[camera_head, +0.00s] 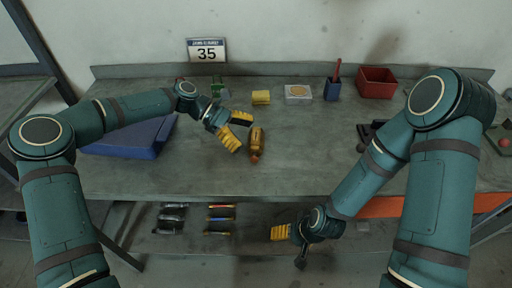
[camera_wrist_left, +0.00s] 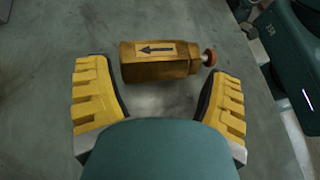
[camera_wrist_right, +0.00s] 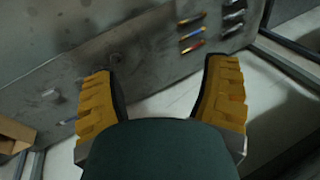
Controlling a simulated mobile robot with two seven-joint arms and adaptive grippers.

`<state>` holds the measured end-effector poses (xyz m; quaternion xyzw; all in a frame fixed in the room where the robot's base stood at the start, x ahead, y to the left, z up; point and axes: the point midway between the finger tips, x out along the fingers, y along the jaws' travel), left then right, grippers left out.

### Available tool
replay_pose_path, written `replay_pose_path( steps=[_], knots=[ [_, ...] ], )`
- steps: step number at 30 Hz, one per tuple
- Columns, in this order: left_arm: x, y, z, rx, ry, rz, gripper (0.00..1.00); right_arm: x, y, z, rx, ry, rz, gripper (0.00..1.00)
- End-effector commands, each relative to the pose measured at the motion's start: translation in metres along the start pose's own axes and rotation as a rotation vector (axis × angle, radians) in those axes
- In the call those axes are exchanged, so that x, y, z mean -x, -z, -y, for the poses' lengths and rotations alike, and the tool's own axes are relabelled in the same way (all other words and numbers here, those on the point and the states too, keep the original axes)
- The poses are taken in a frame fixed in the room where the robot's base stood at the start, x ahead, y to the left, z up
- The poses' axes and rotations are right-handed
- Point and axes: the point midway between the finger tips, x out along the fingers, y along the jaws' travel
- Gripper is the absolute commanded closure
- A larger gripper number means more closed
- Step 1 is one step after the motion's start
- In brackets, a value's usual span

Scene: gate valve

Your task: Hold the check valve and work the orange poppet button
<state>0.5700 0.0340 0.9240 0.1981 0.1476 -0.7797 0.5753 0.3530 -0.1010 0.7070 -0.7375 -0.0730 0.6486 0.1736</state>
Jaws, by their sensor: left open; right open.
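The check valve (camera_head: 257,140) is a brass-coloured block lying on the grey workbench, near its middle. In the left wrist view the check valve (camera_wrist_left: 160,62) shows a black arrow on a pale label pointing left. Its orange-red poppet button (camera_wrist_left: 209,57) sticks out at the right end; in the head view the button (camera_head: 254,159) faces the front edge. My left gripper (camera_head: 242,131) is open just left of the valve, its yellow fingers apart and empty. My right gripper (camera_head: 281,232) is open and empty, low in front of the bench edge, away from the valve; its fingers (camera_wrist_right: 160,95) also show in the right wrist view.
A blue tray (camera_head: 130,140) is at left. Several tools lie on the lower shelf. Bench around the valve is clear.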

Motion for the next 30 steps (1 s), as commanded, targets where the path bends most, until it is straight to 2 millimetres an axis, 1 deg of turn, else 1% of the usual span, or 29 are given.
replay_pose_path(
  steps=[1,3,9,19,20,21,22,25,26,27,29,30],
  knots=[
    [-0.005,-0.004,0.0,-0.004,0.003,-0.001,0.2,0.003,0.0,0.001,0.0,0.0,0.0,0.25],
    [-0.012,-0.003,0.0,-0.003,0.002,-0.001,0.2,0.004,0.0,0.002,0.001,0.001,0.0,0.25],
    [-0.024,-0.003,0.0,-0.003,0.0,-0.001,0.2,0.004,0.0,0.002,0.0,0.001,0.001,0.25],
    [-0.027,-0.002,0.0,-0.002,0.0,-0.001,0.2,0.004,0.0,0.002,0.0,0.001,0.001,0.25],
    [-0.027,-0.002,0.0,-0.002,0.0,-0.001,0.16,0.004,0.0,0.002,0.0,0.001,0.001,0.25],
    [-0.027,-0.002,0.0,-0.002,0.0,-0.001,0.31,0.004,0.0,0.002,0.0,0.001,0.001,0.25],
    [-0.027,-0.002,0.0,-0.002,0.0,-0.001,0.35,0.004,0.0,0.002,0.0,0.001,0.001,0.25],
    [-0.027,-0.002,0.0,-0.002,0.0,-0.001,0.35,0.004,0.0,0.002,0.0,0.001,0.001,0.25],
    [-0.027,-0.002,0.0,-0.002,0.0,-0.001,0.35,0.004,0.0,0.002,0.0,0.001,0.001,0.28],
    [-0.027,-0.002,0.0,-0.002,0.0,-0.001,0.35,0.004,0.0,0.002,0.0,0.001,0.001,0.42],
    [-0.027,-0.002,0.0,-0.002,-0.001,-0.001,0.35,0.004,0.0,0.002,0.0,0.001,0.001,0.63],
    [-0.027,-0.002,0.0,-0.002,-0.001,-0.001,0.35,0.004,0.0,0.002,0.0,0.001,0.001,0.77]
  ],
)
